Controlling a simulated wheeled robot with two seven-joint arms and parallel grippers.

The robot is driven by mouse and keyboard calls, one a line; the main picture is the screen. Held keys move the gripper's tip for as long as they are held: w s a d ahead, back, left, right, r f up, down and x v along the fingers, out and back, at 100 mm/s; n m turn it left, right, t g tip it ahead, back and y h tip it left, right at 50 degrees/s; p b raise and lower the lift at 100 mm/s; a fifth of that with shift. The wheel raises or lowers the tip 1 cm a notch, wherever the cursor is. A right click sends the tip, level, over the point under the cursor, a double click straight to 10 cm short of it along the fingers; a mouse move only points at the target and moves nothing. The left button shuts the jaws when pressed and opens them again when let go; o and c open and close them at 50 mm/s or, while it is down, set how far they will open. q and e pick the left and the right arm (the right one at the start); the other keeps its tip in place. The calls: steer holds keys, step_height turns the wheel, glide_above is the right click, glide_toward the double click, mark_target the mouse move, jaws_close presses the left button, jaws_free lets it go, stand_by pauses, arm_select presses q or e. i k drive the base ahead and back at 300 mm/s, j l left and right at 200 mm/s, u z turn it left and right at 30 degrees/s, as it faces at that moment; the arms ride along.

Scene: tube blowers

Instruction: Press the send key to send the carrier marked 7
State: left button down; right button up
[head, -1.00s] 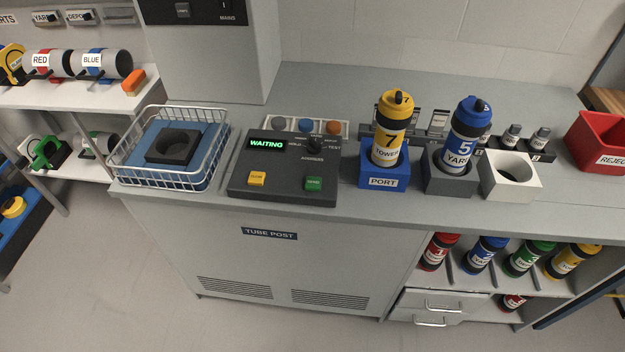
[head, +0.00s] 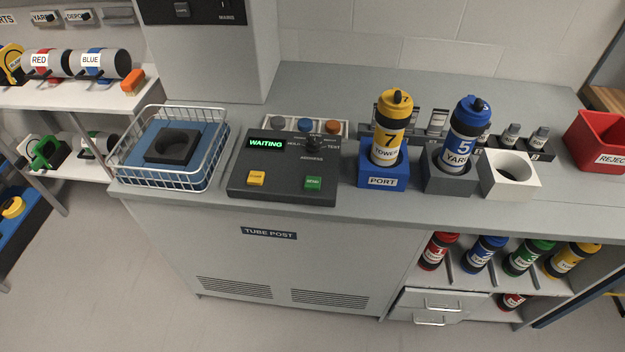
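The yellow carrier marked 7 (head: 388,138), labelled TOWER, stands upright in the blue PORT holder (head: 383,182) on the counter. Left of it is the dark control panel (head: 270,193) with a green-lit display reading WAITING (head: 266,144). On the panel's front are a yellow key (head: 256,178) and a green key (head: 313,183). Their lettering is too small to read surely; the green one may say SEND. Neither of my grippers is in view.
A blue carrier marked 5 (head: 464,138) stands in a grey holder (head: 449,181) beside a white empty holder (head: 510,180). A wire basket (head: 207,172) with a dark ring block is at the left. A red REJECT bin (head: 597,145) is at the right. The counter's front strip is clear.

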mark_target(311, 182)
steer(key=l, duration=0.65)
steer(key=k+l, duration=0.1)
steer(key=l, duration=0.6)
steer(key=k+l+u, duration=0.1)
steer(key=l, duration=0.55)
